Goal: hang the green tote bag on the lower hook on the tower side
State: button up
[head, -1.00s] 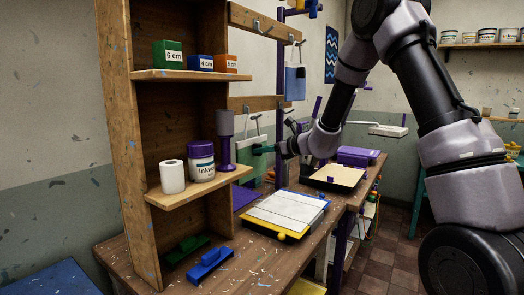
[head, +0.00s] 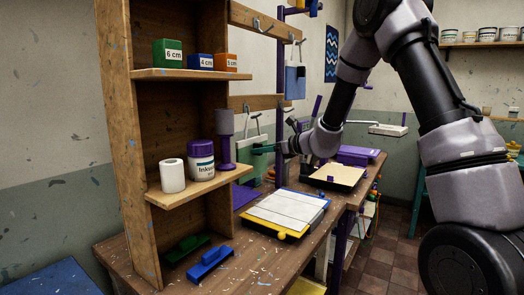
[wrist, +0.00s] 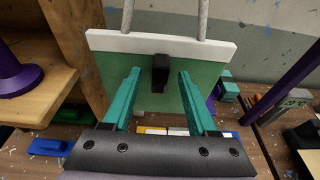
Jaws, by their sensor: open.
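The green tote bag (head: 252,165) hangs upright below the lower wooden rail (head: 262,102), beside the shelf tower. Its pale handles rise toward a lower hook (head: 246,108); the exact contact is too small to tell. In the wrist view the bag (wrist: 108,73) has a white top band, two grey handles running out of frame and a black tab (wrist: 160,73). My gripper (wrist: 158,76) is open, its teal fingers on either side of the tab, with gaps between. In the head view my gripper (head: 264,149) is at the bag's upper part.
The shelf tower (head: 125,150) stands close on the left, holding an ink jar (head: 201,160), a white roll (head: 172,175) and a purple post (head: 225,140). A blue bag (head: 294,78) hangs from the upper rail (head: 262,22). A screen frame (head: 285,212) lies on the bench below.

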jog(key=v, duration=0.7)
jog(key=shift+d, duration=0.25)
jog(key=shift+s+r, duration=0.1)
dwell(0.6)
jog(key=s+d+r+n+g+h, duration=0.1)
jog(key=s+r+n+g, duration=0.1)
jog(key=s+r+n, duration=0.4)
jog(key=s+d+r+n+g, duration=0.2)
jog(key=s+r+n, duration=0.15)
jog(key=s, duration=0.55)
jog(key=s+d+r+n+t+h, duration=0.2)
jog(key=s+d+n+h, duration=0.7)
jog(key=s+d, duration=0.6)
jog(key=shift+s+d+n+t+h, duration=0.35)
jog(key=shift+d+n, duration=0.3)
jog(key=shift+n, duration=0.5)
